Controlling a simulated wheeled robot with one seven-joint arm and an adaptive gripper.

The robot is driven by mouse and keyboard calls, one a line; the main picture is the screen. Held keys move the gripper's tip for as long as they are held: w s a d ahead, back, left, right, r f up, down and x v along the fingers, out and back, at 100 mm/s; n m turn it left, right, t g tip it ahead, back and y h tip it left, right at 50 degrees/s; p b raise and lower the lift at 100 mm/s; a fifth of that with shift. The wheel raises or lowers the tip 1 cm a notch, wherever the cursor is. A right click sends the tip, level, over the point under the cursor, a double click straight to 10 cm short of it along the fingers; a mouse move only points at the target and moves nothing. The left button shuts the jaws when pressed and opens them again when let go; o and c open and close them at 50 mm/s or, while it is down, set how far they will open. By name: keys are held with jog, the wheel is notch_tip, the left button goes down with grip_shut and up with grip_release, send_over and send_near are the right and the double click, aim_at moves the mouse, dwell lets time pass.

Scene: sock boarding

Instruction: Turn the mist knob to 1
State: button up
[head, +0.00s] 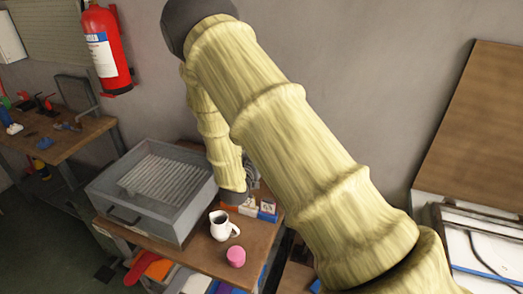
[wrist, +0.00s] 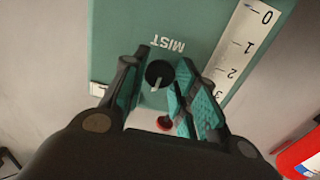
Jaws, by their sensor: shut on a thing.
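A teal panel (wrist: 112,30) fills the upper middle of the wrist view, with the word MIST upside down on it. Just below the word is a round black mist knob (wrist: 163,70) with a pale pointer mark toward its lower left. My gripper (wrist: 157,78) is shut on the knob, one finger on each side of it. A white scale strip (wrist: 243,42) on the panel's right reads 0, 1, 2, 3 from top to bottom. In the head view, my arm hides the panel and knob, and my gripper cannot be made out clearly.
A red round part (wrist: 165,123) shows between the fingers. In the head view, a grey metal box (head: 110,190) with a ribbed inside, a white pitcher (head: 219,231) and a pink jar (head: 236,257) stand on the bench. A fire extinguisher (head: 106,52) hangs on the wall.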

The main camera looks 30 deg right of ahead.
jog(key=shift+f, duration=0.1)
dwell(0.3)
jog(key=o, duration=1)
jog(key=v, duration=1.2)
jog(key=shift+a, duration=0.1)
